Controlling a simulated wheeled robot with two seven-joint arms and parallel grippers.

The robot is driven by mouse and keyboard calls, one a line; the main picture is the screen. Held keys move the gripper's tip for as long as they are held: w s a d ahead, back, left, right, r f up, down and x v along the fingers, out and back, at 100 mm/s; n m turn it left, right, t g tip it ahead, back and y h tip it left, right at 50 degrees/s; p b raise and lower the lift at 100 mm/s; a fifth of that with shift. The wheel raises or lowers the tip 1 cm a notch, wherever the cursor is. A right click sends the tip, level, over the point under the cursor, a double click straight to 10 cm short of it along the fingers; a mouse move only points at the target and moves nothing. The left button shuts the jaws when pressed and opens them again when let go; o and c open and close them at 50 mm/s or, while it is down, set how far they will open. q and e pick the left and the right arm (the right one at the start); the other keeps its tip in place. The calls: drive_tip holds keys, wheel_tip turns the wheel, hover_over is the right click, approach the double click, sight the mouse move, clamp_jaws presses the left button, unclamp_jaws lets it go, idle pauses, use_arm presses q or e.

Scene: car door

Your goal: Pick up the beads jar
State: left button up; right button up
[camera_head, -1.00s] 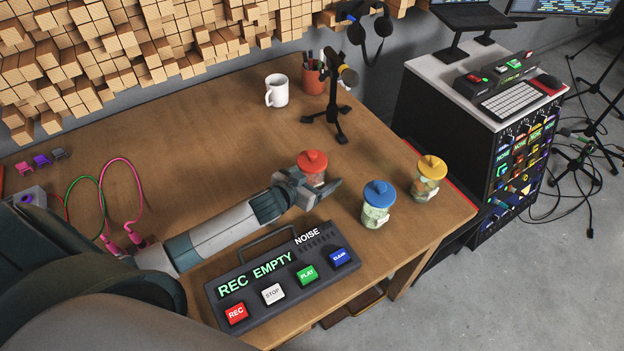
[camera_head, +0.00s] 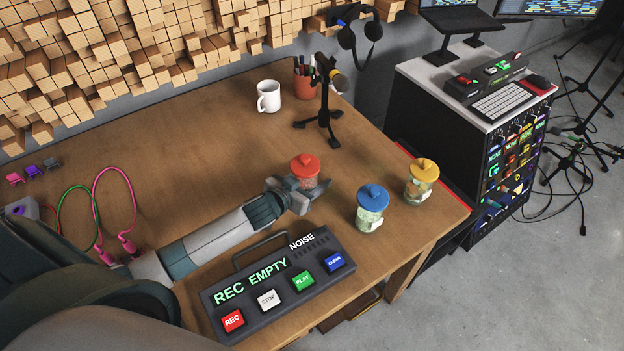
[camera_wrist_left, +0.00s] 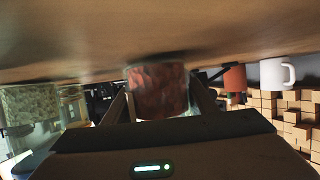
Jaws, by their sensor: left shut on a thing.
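Three lidded clear jars stand at the right part of the desk. The red-lidded jar (camera_head: 304,170) has reddish contents. The blue-lidded jar (camera_head: 371,207) has pale green contents, and the yellow-lidded jar (camera_head: 421,183) has mixed pale contents. I cannot tell by a label which holds beads. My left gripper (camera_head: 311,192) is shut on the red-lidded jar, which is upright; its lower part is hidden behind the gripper. In the left wrist view the jar (camera_wrist_left: 158,90) sits between the two fingers, at or close to the desk top. My right gripper is not in view.
A recorder box (camera_head: 280,283) with coloured buttons lies in front of my left arm. A microphone stand (camera_head: 323,115), white mug (camera_head: 268,97) and pen cup (camera_head: 305,83) stand behind. The blue-lidded jar is close on the right. The desk (camera_head: 190,150) is clear at the left-middle.

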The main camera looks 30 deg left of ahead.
sight(313, 169)
use_arm(q)
drive_tip(key=shift+r+p, duration=0.6)
drive_tip(key=shift+r, duration=0.2)
wheel_tip(313, 169, up, 3)
drive_tip(key=p, duration=0.3)
drive_tip(key=shift+f, duration=0.15)
drive_tip(key=w+d+r+p, duration=0.4)
drive_tip(key=d+r+p, duration=0.1)
drive_tip(key=d, duration=0.5)
drive_tip(key=shift+w+d+r+p, duration=0.25)
drive_tip(key=shift+d+r+p, duration=0.15)
drive_tip(key=shift+r, duration=0.35)
